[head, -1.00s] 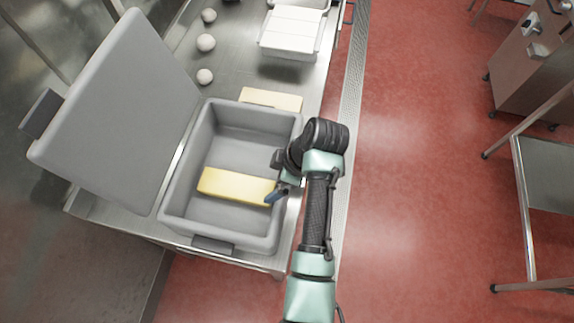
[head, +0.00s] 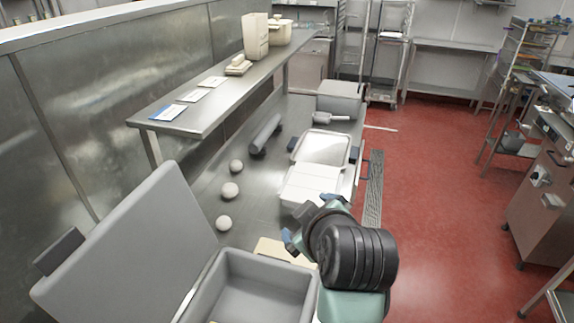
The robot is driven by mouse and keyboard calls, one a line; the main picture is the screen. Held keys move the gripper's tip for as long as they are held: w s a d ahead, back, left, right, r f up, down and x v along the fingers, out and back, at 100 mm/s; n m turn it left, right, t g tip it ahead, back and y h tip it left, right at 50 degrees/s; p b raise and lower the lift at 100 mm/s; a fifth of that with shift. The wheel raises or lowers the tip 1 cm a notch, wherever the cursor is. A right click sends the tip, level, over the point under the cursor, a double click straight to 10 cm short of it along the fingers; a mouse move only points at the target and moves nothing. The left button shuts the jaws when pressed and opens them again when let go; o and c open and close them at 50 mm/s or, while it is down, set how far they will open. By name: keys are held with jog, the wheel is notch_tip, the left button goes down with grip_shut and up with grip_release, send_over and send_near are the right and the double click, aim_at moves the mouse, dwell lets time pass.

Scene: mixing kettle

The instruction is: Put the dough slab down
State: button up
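A grey tub (head: 262,288) with its grey lid (head: 135,255) tilted open stands at the near end of the steel counter. Another pale dough slab (head: 270,248) lies on the counter just beyond the tub, partly hidden by my arm. My gripper (head: 308,219) is raised above the tub's far right side. Its blue-tipped fingers are spread apart, with no slab seen between them.
Several dough balls (head: 229,191) lie along the counter's left side. White containers (head: 310,186), a tray (head: 322,147), a rolling pin (head: 265,134) and a scoop (head: 331,118) lie beyond. A shelf (head: 215,92) overhangs the counter's left side. Red floor (head: 425,210) is clear at right.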

notch_tip(320, 180, up, 19)
jog(key=a+m+t, duration=0.2)
jog(key=m+t, duration=0.2)
jog(key=t, duration=0.3)
jog(key=s+a+r+m+t+h, duration=0.1)
jog(key=s+r+t, duration=0.4)
jog(key=r, duration=0.6)
jog(key=s+a+r+m+t, duration=0.1)
jog(key=s+r+m+t, duration=0.3)
jog(key=s+r, duration=0.6)
jog(key=shift+s+r+t+h, duration=0.2)
jog(key=shift+r+t+h, duration=0.2)
jog(key=shift+r+t, duration=0.1)
jog(key=shift+f, duration=0.15)
notch_tip(320, 180, down, 7)
jog(key=b, duration=0.7)
